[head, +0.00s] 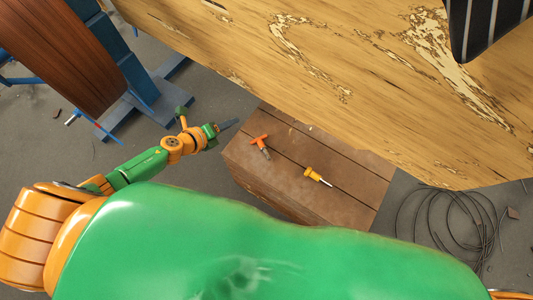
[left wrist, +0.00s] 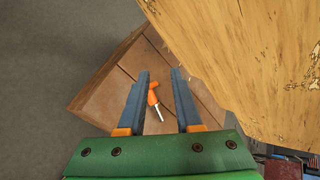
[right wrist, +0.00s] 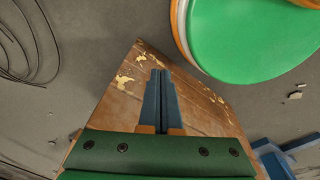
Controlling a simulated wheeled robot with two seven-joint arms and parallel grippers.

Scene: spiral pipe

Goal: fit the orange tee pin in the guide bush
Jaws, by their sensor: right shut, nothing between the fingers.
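The orange tee pin (head: 260,143), a T-shaped orange handle with a grey shaft, lies on the brown wooden crate (head: 300,205). A yellow-orange handled piece with a pale tip (head: 318,177) lies to its right. My left gripper (head: 229,125) is above the crate's left edge, left of the tee pin. In the left wrist view its fingers (left wrist: 160,72) are apart and empty, with an orange handle (left wrist: 152,97) showing beyond and between them. I cannot make out the guide bush.
A large worn yellow-brown panel (head: 330,60) spans the top right of the head view, close to the crate. A blue stand (head: 135,80) with a dark wooden board is at the upper left. Coiled black cable (head: 450,220) lies on the floor right of the crate.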

